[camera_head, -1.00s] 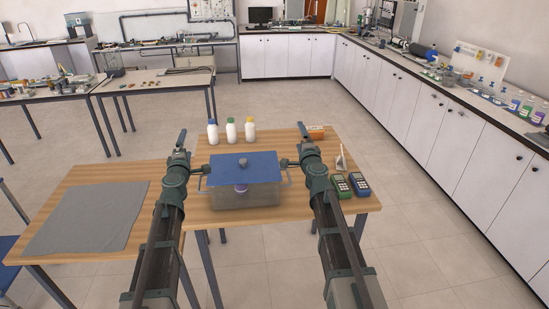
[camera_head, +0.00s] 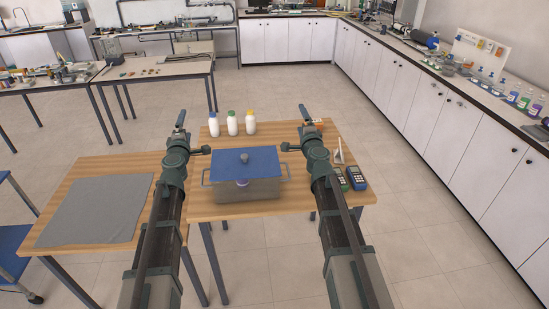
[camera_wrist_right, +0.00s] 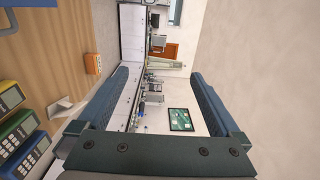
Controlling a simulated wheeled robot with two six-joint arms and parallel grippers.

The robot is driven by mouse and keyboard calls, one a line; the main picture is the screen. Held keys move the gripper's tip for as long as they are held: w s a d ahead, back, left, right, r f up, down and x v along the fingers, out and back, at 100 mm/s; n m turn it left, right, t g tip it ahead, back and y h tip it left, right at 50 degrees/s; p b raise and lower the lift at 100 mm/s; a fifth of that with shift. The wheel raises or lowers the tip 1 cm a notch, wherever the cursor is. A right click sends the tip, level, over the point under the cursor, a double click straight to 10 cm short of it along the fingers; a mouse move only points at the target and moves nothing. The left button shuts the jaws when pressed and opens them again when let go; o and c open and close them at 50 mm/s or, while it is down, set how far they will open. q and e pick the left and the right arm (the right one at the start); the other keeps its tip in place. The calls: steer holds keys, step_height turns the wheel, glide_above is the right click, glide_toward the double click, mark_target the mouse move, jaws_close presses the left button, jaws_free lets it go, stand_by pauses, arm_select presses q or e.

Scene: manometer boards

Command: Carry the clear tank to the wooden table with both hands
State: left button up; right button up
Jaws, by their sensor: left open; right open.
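The clear tank (camera_head: 262,192) has a blue lid (camera_head: 245,163) with a dark knob and a handle on each side. It stands upright on a wooden tabletop (camera_head: 225,211). A small purple-and-white item shows at its front; I cannot tell if it is inside. My left gripper (camera_head: 193,131) is open and empty, above and beyond the left handle, apart from it. My right gripper (camera_head: 295,130) is open and empty, above and beyond the right handle. In the right wrist view its fingers (camera_wrist_right: 158,95) are wide apart with nothing between them.
A grey mat (camera_head: 95,208) covers most of the adjoining wooden surface at left. Three white bottles (camera_head: 232,125) stand behind the tank. Handheld meters (camera_head: 350,180) and an orange box (camera_wrist_right: 93,63) lie at right. Floor is open beyond the table.

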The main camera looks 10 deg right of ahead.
steer(key=s, duration=1)
steer(key=shift+s, duration=0.2)
steer(key=shift+w, duration=0.1)
steer(key=w, duration=1.2)
steer(key=shift+f+b, duration=0.3)
